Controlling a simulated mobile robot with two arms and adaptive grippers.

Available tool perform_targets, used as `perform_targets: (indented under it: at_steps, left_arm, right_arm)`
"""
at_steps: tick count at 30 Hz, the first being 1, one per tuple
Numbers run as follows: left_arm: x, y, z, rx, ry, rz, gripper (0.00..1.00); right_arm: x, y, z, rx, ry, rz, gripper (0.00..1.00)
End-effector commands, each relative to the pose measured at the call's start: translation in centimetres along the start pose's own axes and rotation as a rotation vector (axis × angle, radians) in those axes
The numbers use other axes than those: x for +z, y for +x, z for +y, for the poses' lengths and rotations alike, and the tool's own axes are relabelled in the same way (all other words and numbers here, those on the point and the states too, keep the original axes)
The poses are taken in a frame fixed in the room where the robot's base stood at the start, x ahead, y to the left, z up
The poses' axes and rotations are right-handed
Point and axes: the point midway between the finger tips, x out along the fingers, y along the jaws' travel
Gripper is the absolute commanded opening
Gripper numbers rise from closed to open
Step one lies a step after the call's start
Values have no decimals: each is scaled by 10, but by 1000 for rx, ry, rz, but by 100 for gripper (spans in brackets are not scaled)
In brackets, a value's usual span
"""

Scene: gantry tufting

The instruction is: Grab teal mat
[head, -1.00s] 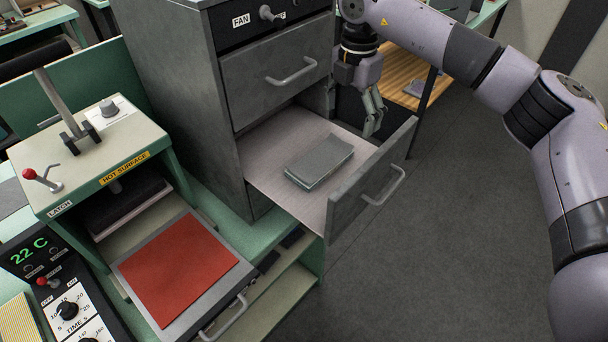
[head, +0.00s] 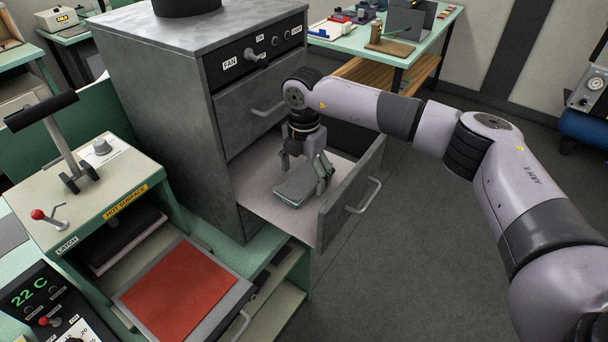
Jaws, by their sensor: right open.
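A small stack of flat mats (head: 294,189) lies in the open lower drawer (head: 262,200) of the grey cabinet. Its top looks grey, and a teal layer shows at its lower edge. My right gripper (head: 306,176) is over the stack, pointing down, with its fingers apart and nothing between them that I can see. One finger is at the stack's right end; whether it touches is unclear. The gripper hides the stack's far part. My left gripper is not in view.
The drawer front (head: 350,196) stands close to the right of my gripper. The cabinet (head: 165,110) rises at the left. A heat press (head: 90,190) with a red mat (head: 180,290) on its pulled-out tray is at the lower left. The floor at right is clear.

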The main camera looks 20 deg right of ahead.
Motion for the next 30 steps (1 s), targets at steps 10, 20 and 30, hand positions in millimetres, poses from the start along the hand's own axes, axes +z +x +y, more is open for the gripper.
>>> perform_targets:
  at_steps: [10, 20, 30]
  left_arm:
    - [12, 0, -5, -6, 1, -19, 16]
    - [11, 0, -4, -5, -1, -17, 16]
    - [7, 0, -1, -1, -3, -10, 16]
  right_arm:
    - [0, 2, 0, 2, 0, 0, 74]
    - [0, 1, 0, 2, 1, 0, 52]
    - [0, 1, 0, 2, 1, 0, 30]
